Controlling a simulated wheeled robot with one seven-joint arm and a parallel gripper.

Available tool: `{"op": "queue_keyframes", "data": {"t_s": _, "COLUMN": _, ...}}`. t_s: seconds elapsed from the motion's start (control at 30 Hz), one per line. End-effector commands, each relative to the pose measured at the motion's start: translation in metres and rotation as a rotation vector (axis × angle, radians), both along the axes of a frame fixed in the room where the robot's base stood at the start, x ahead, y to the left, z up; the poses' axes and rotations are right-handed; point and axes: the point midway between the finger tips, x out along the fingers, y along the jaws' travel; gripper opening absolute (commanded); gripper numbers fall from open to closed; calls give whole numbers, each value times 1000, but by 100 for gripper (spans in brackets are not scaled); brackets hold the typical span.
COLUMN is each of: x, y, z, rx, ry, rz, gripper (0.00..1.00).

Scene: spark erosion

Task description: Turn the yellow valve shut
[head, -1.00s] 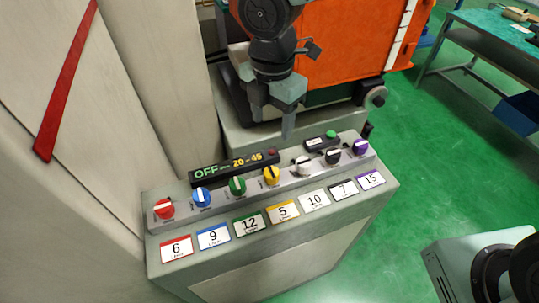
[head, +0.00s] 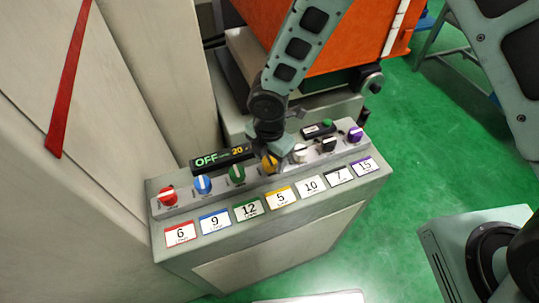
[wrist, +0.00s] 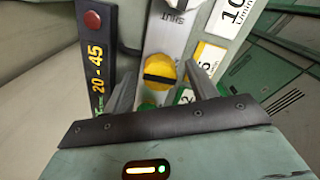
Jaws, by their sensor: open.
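The yellow valve (head: 269,165) is a round knob in the middle of the row on the grey panel, above the yellow-edged card marked 5. In the head view my gripper (head: 271,153) is right over it and partly hides it. In the wrist view the yellow valve (wrist: 159,71) shows between the two fingers of my gripper (wrist: 161,68), with a dark bar across its face. The fingers are apart, one on each side. I cannot tell whether they touch it. The word SHUT is printed on the strip beyond the knob.
Close neighbours are the green knob (head: 237,174) and white knob (head: 300,153). Blue, red, black and purple knobs share the row. An orange machine (head: 360,35) is at the back; green floor is open at right.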

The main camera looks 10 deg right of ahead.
Motion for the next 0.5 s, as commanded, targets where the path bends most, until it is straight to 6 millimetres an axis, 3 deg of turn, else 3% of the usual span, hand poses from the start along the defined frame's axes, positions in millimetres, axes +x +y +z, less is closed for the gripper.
{"op": "queue_keyframes", "data": {"t_s": 0.3, "x": 0, "y": 0, "z": -3, "rx": 0, "ry": 0, "rz": 0, "gripper": 58}}
{"op": "queue_keyframes", "data": {"t_s": 0.47, "x": 0, "y": 0, "z": -3, "rx": 0, "ry": 0, "rz": 0, "gripper": 16}}
{"op": "queue_keyframes", "data": {"t_s": 0.5, "x": 0, "y": 0, "z": -3, "rx": 0, "ry": 0, "rz": 0, "gripper": 13}}
